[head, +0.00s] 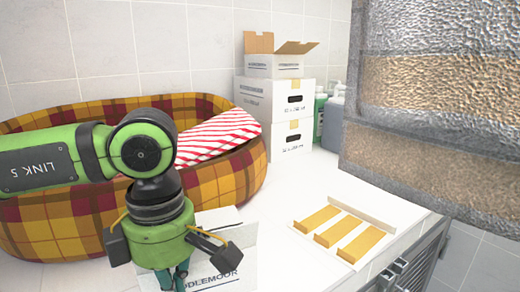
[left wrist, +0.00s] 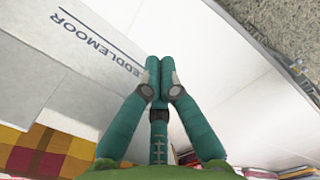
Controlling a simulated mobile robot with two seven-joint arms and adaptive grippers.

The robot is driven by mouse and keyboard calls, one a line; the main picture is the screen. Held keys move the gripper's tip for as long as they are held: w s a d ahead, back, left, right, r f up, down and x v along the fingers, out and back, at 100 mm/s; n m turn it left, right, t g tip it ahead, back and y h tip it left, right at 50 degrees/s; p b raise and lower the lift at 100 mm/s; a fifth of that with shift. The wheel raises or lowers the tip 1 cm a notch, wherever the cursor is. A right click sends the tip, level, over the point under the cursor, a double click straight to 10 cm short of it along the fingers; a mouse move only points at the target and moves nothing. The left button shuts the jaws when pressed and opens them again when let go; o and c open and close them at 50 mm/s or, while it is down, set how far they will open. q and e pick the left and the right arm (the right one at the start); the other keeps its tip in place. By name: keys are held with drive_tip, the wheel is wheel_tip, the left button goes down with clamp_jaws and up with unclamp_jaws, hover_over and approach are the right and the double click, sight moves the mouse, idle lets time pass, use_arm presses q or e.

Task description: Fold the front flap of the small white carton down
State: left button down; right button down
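A small white carton (head: 246,268) with dark lettering stands on the white counter in front of the plaid basket. My left gripper and wrist hide much of its left side and top in the head view. Pale panels show at its top, but I cannot tell how the front flap lies. In the left wrist view the lettered carton face (left wrist: 85,42) runs along the upper left. My left gripper (left wrist: 153,62) points down close beside this face, its teal fingertips together with nothing visible between them. I cannot tell whether it touches the carton. My right gripper is not in view.
A plaid basket (head: 60,228) holds a red-and-white striped towel (head: 218,135) behind my left arm. Stacked white boxes (head: 292,138) stand at the back, the top one (head: 272,67) with brown flaps open. A slatted tray (head: 376,216) lies right; counter between is clear. Textured glass hangs upper right (head: 430,100).

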use_arm(q)
drive_tip(key=shift+w+a+r+p, duration=0.1)
drive_tip(key=shift+w+r+p, duration=0.1)
drive_tip(key=shift+r+p, duration=0.65)
drive_tip(key=shift+w+a+r+p, duration=0.1)
drive_tip(key=shift+w+r+p, duration=0.3)
drive_tip(key=shift+r, duration=0.6)
drive_tip(key=shift+w+a+r+p, duration=0.1)
drive_tip(key=shift+r+p, duration=0.7)
drive_tip(key=shift+r, duration=0.15)
wheel_tip(320, 180, up, 6)
drive_tip(key=s+d+p, duration=0.1)
drive_tip(key=s+p, duration=0.2)
drive_tip(key=shift+w+d+r, duration=0.1)
